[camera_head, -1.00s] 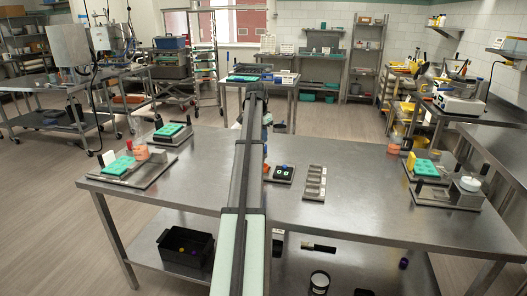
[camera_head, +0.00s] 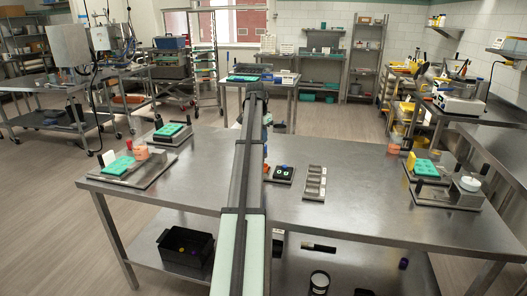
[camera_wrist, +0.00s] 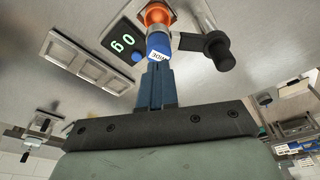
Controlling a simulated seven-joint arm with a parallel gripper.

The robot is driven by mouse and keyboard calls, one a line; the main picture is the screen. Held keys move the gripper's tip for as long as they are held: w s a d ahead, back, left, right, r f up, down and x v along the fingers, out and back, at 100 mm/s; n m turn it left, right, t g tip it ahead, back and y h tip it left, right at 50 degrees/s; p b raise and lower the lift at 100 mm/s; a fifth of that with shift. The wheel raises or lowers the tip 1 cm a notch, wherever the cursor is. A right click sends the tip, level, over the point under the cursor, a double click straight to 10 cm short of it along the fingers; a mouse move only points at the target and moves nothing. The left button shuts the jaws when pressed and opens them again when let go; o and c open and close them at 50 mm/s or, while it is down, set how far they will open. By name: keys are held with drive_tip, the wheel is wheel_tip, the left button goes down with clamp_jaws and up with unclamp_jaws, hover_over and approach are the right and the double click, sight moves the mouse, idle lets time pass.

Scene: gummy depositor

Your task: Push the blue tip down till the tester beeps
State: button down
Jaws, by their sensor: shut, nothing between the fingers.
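The blue tip (camera_wrist: 158,45), with a white label reading 300, sits below an orange rounded part with a metal collar (camera_wrist: 157,16) in the wrist view. My gripper (camera_wrist: 156,66) is shut and empty, its narrow blue fingers in line with the blue tip and very close to it. I cannot tell whether they touch. The tester's dark display (camera_wrist: 124,42) shows green digits, with a blue button beside it. In the head view the tester (camera_head: 283,174) stands just right of my arm, which hides my gripper there.
A black knob (camera_wrist: 218,50) on a side arm stands right of the tip. A grey compartment tray (camera_head: 314,184) lies right of the tester. Fixtures with green moulds (camera_head: 118,165) and (camera_head: 426,168) stand at the table's ends. The steel table between is mostly clear.

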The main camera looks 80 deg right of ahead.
drive_tip(key=shift+a+x, duration=0.15)
drive_tip(key=shift+x, duration=0.6)
drive_tip(key=shift+a+x, duration=0.1)
drive_tip(key=shift+x, duration=0.6)
drive_tip(key=shift+w, duration=0.15)
drive_tip(key=shift+s+d+v, duration=0.1)
drive_tip(key=shift+d+v, duration=0.1)
drive_tip(key=shift+v, duration=0.95)
drive_tip(key=shift+s+d+v, duration=0.15)
drive_tip(key=shift+d+v, duration=0.05)
drive_tip(key=shift+v, duration=0.9)
drive_tip(key=shift+s+d+v, duration=0.1)
drive_tip(key=shift+d+v, duration=0.1)
drive_tip(key=shift+v, duration=0.95)
drive_tip(key=shift+r, duration=0.1)
